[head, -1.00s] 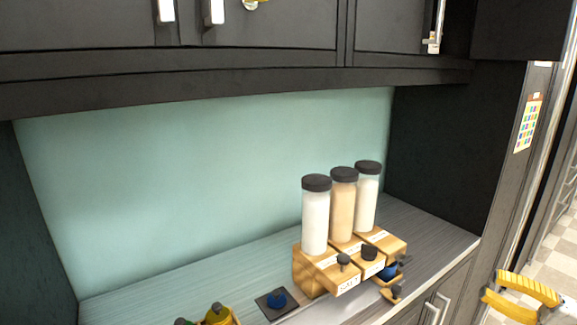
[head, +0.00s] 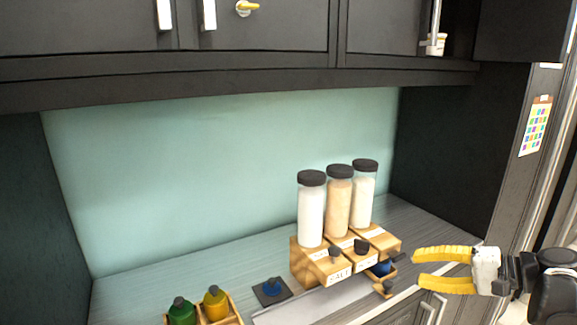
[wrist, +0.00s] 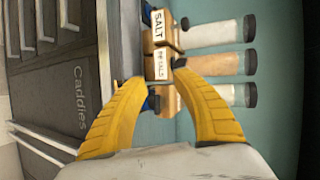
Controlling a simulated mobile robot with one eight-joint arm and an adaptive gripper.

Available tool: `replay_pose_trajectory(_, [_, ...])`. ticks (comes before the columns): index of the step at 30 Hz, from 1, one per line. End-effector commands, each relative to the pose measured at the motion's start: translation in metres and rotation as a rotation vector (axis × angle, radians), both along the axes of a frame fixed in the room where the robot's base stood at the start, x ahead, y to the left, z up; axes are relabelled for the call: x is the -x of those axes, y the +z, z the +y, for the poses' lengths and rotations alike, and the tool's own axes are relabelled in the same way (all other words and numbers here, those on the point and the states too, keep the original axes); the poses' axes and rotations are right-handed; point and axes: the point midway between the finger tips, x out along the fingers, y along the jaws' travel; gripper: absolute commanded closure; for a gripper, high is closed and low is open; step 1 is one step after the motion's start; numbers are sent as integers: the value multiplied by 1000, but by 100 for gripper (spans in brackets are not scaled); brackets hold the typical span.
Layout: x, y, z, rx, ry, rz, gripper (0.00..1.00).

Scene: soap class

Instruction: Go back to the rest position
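My gripper (head: 418,268) has two yellow fingers. It is at the lower right of the head view, by the counter's front edge. The fingers are apart with nothing held between them. In the wrist view, my gripper (wrist: 158,80) is also open, with the wooden spice rack beyond its fingertips. The rack (head: 305,268) stands on the counter with labelled drawer fronts. One right-hand drawer (head: 392,268) looks pulled out, with a blue item (head: 381,268) in it.
Three black-lidded jars (head: 338,205) stand on the rack. A wooden caddy (head: 233,318) holds a green bottle (head: 181,312) and a yellow bottle (head: 215,303). A blue item (head: 271,287) sits on a dark pad. Dark cabinets (head: 270,35) hang above.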

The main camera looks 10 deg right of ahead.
Motion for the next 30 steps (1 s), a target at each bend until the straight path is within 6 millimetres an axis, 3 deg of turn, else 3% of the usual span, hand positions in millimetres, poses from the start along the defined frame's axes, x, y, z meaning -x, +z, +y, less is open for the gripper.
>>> replay_pose_trajectory(1, [2, 1, 32, 66, 23, 40, 66])
replay_pose_trajectory(6, [28, -11, 109, 356, 77, 141, 66])
replay_pose_trajectory(12, [84, -26, 158, 741, 156, 134, 66])
replay_pose_trajectory(19, [134, -34, 173, 1127, 247, -11, 66])
replay_pose_trajectory(24, [146, -33, 173, 1268, 279, -99, 66])
replay_pose_trajectory(30, [148, -33, 173, 1297, 283, -117, 66])
